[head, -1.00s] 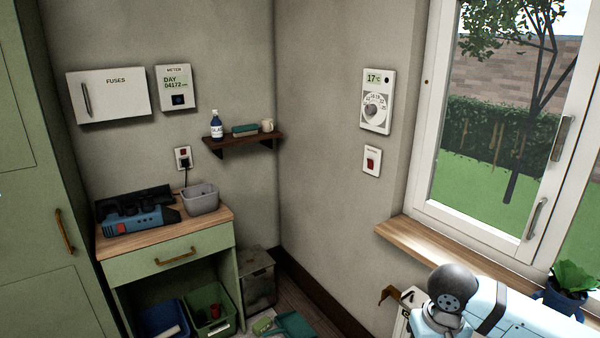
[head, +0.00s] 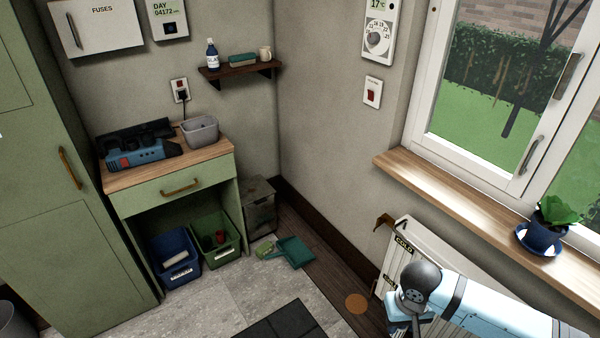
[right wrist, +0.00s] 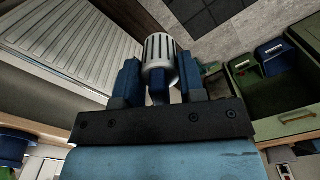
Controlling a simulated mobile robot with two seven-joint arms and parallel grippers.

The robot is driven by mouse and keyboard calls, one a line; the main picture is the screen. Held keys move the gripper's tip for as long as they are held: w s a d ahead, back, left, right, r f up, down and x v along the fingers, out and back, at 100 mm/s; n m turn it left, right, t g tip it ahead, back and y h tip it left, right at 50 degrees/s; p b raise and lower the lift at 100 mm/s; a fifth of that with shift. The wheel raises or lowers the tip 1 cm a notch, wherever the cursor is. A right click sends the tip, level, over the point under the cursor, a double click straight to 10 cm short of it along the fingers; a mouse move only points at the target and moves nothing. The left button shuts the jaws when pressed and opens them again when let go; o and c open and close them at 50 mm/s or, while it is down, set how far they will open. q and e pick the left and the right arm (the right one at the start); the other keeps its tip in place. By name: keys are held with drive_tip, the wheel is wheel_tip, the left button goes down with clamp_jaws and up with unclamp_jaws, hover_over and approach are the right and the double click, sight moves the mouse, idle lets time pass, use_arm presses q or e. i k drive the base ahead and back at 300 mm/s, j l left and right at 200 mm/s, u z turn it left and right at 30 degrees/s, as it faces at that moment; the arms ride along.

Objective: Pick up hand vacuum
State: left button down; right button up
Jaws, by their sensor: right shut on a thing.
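The hand vacuum (head: 148,154), blue and dark with a red patch, lies on the wooden top of the green cabinet at the left, by a black holder (head: 135,134). No gripper is near it. My right arm is at the lower right, beside the radiator. In the right wrist view my right gripper (right wrist: 157,88) is shut on a white ribbed knob (right wrist: 159,50) with dark slots. Whether the knob is fixed to the radiator is hidden. My left gripper is in neither view.
A grey tub (head: 200,131) stands beside the vacuum. Blue (head: 172,258) and green (head: 223,240) bins sit below. A teal dustpan (head: 294,252) lies on the floor. The white radiator (head: 395,262) is under the wooden sill (head: 455,198), which bears a potted plant (head: 550,225). Open floor lies in front.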

sight(136, 152)
drive_tip(key=i+j+u, duration=0.15)
drive_tip(key=u, duration=0.2)
drive_tip(key=i+j+u, duration=0.1)
drive_tip(key=u, duration=0.3)
drive_tip(key=i+j+u, duration=0.1)
drive_tip(key=u, duration=0.25)
drive_tip(key=i+l+u, duration=0.1)
drive_tip(key=i+u, duration=0.3)
drive_tip(key=i, duration=0.95)
